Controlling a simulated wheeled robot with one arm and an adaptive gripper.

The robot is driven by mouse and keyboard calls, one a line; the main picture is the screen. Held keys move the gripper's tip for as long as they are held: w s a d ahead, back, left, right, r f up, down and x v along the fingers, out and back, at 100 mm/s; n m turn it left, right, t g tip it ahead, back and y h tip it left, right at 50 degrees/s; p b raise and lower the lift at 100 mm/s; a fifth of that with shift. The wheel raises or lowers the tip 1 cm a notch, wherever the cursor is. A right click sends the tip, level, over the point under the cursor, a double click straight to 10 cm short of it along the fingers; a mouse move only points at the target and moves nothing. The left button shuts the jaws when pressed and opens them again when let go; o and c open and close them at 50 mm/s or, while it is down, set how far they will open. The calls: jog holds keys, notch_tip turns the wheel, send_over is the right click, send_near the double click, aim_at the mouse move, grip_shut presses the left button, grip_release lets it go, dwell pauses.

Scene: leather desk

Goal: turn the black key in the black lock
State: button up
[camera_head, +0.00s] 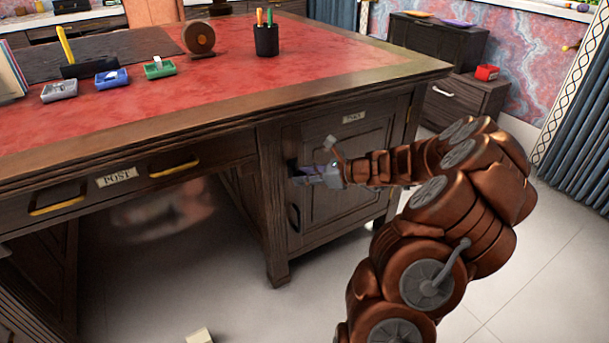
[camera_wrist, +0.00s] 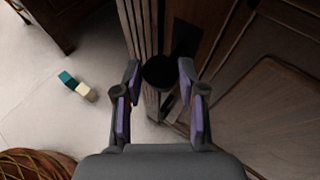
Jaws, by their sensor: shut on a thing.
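My gripper (camera_head: 299,175) is at the left edge of the desk's cabinet door (camera_head: 345,190), reaching in from the right. In the wrist view my gripper (camera_wrist: 158,85) has its two purple-padded fingers on either side of the round, dark head of the black key (camera_wrist: 158,72), shut on it. The black lock (camera_wrist: 186,38) shows as a dark plate on the wood just beyond the key. In the head view my fingers mostly hide the key and lock. The key's turn angle cannot be told, and the door looks closed.
A dark pull handle (camera_head: 293,217) sits on the door below my gripper. The red desk top (camera_head: 330,62) overhangs above. Small blocks (camera_wrist: 85,90) lie on the floor at the left in the wrist view. The floor right of the desk is mostly clear.

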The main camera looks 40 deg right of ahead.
jog(key=shift+d+f+m+t+y+p, duration=0.15)
jog(key=shift+m+t+y+p, duration=0.9)
jog(key=shift+p, duration=2.8)
jog(key=shift+f+m+t+y+p, duration=0.15)
jog(key=shift+m+t+y+p, duration=0.2)
jog(key=shift+m+y+p, duration=0.55)
jog(key=shift+f+m+t+p, duration=0.1)
jog(key=shift+m+t+p, duration=0.2)
jog(key=shift+m+p, duration=0.3)
jog(key=shift+m+t, duration=0.3)
jog(key=shift+m, duration=0.15)
jog(key=shift+y, duration=0.25)
jog(key=shift+f+m+t+b, duration=0.3)
jog(key=shift+m+t+b, duration=0.25)
jog(key=shift+m, duration=0.35)
jog(key=shift+r+m+t, duration=0.15)
jog(key=shift+m+t, duration=0.3)
jog(key=shift+m, duration=0.05)
